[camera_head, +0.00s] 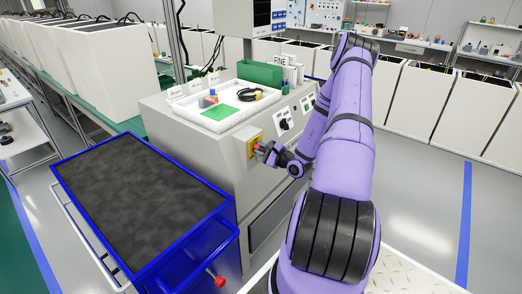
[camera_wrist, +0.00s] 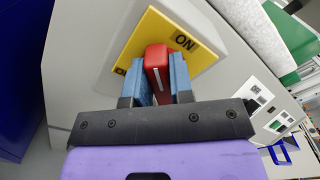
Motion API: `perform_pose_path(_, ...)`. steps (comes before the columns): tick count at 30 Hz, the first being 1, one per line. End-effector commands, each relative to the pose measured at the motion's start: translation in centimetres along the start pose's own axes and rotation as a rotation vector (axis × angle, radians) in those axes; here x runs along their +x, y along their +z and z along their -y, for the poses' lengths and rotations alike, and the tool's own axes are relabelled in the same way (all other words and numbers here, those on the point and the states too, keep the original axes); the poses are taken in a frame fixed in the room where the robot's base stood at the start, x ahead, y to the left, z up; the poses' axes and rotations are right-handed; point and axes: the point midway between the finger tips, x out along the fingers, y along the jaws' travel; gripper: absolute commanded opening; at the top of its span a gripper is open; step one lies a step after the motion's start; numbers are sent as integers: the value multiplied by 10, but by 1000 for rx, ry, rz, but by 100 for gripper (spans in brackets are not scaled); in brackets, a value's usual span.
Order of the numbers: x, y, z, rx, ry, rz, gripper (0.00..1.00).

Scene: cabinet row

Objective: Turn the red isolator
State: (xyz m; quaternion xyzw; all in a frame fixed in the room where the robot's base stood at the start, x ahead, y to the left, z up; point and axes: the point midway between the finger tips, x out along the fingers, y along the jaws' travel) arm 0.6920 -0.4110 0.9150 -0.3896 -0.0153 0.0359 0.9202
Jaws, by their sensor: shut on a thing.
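The red isolator (camera_wrist: 157,62) is a red handle with a white line, on a yellow plate (camera_wrist: 200,50) with black lettering; "ON" shows on it and a second label is mostly hidden. In the head view the yellow plate (camera_head: 252,142) is on the front of the grey cabinet (camera_head: 215,150). My gripper (camera_wrist: 159,80) has its blue fingers on either side of the red handle and is shut on it. In the head view my gripper (camera_head: 262,149) reaches the plate from the right and hides most of the handle.
A blue cart (camera_head: 238,240) with a dark top stands close at the left of the cabinet front. Other switch plates (camera_head: 285,122) are to the right of the isolator. A white tray (camera_head: 190,118) with small items is on the cabinet top. Open floor (camera_head: 415,190) lies at the right.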

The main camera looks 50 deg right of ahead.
Motion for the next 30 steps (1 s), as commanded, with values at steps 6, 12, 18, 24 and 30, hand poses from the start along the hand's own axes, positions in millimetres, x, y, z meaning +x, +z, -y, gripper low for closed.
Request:
perform_pose_path(6, 0, 0, 2, 170, 1, 0, 0)
perform_pose_path(12, 0, -1, 5, 358, 1, 0, 0)
perform_pose_path(18, 0, -2, 7, 531, 1, 0, 0)
perform_pose_path(24, 0, -4, 9, 671, 0, -1, 0)
perform_pose_path(30, -1, -5, 10, 762, -1, -1, 0)
